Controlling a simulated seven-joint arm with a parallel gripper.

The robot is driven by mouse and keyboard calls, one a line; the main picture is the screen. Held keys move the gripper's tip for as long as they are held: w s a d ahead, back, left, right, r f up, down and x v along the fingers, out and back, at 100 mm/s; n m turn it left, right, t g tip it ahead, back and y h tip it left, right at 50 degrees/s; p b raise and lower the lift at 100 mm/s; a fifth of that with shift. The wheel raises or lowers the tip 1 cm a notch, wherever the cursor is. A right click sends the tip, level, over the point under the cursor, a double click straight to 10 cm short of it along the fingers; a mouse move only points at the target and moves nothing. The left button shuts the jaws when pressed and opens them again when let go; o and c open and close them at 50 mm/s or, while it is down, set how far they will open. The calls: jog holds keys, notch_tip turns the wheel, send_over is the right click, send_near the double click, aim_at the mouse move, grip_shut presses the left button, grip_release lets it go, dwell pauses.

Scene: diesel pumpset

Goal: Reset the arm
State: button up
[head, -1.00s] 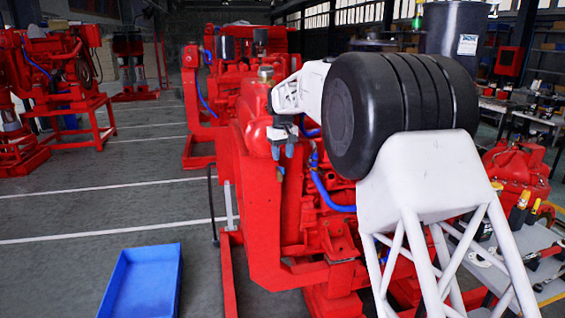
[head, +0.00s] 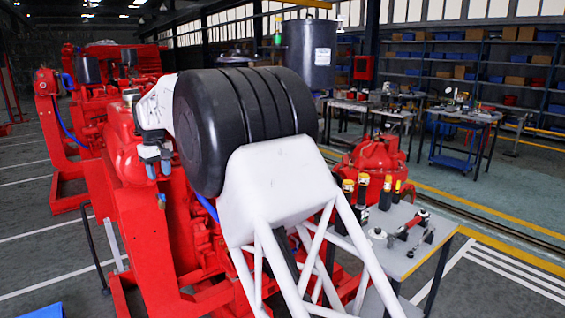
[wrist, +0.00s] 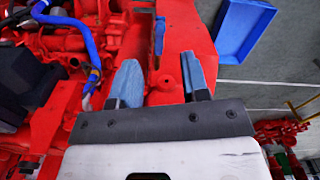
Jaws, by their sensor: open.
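My gripper (wrist: 165,85) shows in the wrist view with its two blue-tipped fingers spread apart and nothing between them. Behind the fingers is the red frame of the pumpset (wrist: 182,45). In the head view my gripper (head: 158,170) points down at the left of my arm, in front of the near red diesel pumpset (head: 150,230). I cannot tell the gap between the fingers and the red surface. My black and white arm hides much of the pumpset.
A blue bin (wrist: 243,25) lies on the floor beside the pumpset; its edge shows in the head view (head: 40,311). A grey tool table (head: 420,262) with several tools stands at right. Shelves (head: 480,65) line the back. Open floor (head: 500,190) lies at right.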

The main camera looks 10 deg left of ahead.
jog(key=s+d+r+m, duration=0.15)
jog(key=d+r, duration=0.25)
jog(key=d, duration=0.9)
jog(key=s+d+r+m, duration=0.1)
jog(key=d+r+m, duration=0.15)
jog(key=d, duration=0.95)
jog(key=s+d+r+m+t, duration=0.1)
jog(key=s+d, duration=0.4)
jog(key=d, duration=0.5)
jog(key=s+d+r+m, duration=0.1)
jog(key=s+d, duration=0.4)
jog(key=d, duration=0.5)
jog(key=s+d+f+m+t, duration=0.1)
jog(key=s+d+f+m, duration=0.25)
jog(key=s+d, duration=1.3)
jog(key=s+d+f+m, duration=0.1)
jog(key=s+d+f, duration=0.3)
jog(key=s, duration=0.5)
jog(key=s+d+f+m, duration=0.1)
jog(key=s+d+f, duration=0.3)
jog(key=s+f, duration=0.2)
jog(key=s, duration=0.2)
jog(key=shift+s+d+f+t, duration=0.25)
jog(key=shift+s+d+t, duration=0.05)
jog(key=shift+s, duration=0.05)
